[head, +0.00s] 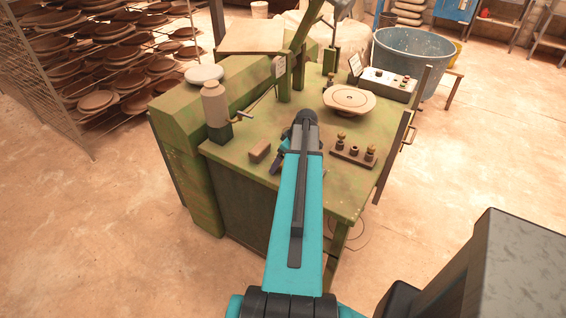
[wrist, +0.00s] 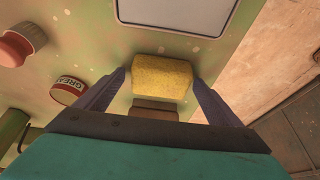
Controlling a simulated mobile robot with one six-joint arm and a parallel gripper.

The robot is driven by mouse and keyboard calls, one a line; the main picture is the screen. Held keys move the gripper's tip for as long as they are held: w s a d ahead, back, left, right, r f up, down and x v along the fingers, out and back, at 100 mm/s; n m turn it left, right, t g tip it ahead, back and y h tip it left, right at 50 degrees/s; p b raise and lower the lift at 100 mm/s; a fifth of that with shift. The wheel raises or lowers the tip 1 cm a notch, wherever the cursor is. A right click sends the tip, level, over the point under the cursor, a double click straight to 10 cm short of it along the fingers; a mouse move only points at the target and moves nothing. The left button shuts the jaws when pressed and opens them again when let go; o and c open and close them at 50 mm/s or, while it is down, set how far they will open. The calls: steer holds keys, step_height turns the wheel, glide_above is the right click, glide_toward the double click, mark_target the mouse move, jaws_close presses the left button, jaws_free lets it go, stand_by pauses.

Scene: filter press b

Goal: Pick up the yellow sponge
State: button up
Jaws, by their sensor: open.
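The yellow sponge (wrist: 162,75) lies on the green worktop in the wrist view. My gripper (wrist: 159,76) is open, with one dark finger to the left and one to the right of the sponge in the picture. No clear contact shows, and I cannot tell how far the fingertips are above the worktop. In the head view, my arm reaches over the green machine table and its wrist hides the sponge. Only a dark part of the gripper shows beside the wrist there.
A tin (wrist: 68,90) and a red knob (wrist: 22,46) are left. A white-faced panel (wrist: 178,12) lies beyond. A fitting rack (head: 354,153) stands right of my wrist.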

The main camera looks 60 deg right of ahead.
steer(key=shift+c, duration=0.2)
steer(key=c, duration=1.1)
steer(key=shift+r, duration=0.2)
steer(key=shift+r+b, duration=1)
steer(key=shift+r, duration=0.55)
steer(key=s+d+b, duration=0.1)
steer(key=s+d, duration=0.1)
steer(key=s, duration=0.2)
steer(key=s+d+b, duration=0.1)
steer(key=s+d, duration=0.2)
steer(key=s, duration=0.1)
steer(key=s+d+r+b, duration=0.1)
steer(key=s+d+b, duration=0.1)
steer(key=s+d, duration=0.1)
steer(key=shift+s+r, duration=0.1)
steer(key=shift+s, duration=0.45)
steer(key=shift+s+d+r, duration=0.15)
steer(key=shift+s+d, duration=0.15)
steer(key=shift+s, duration=0.4)
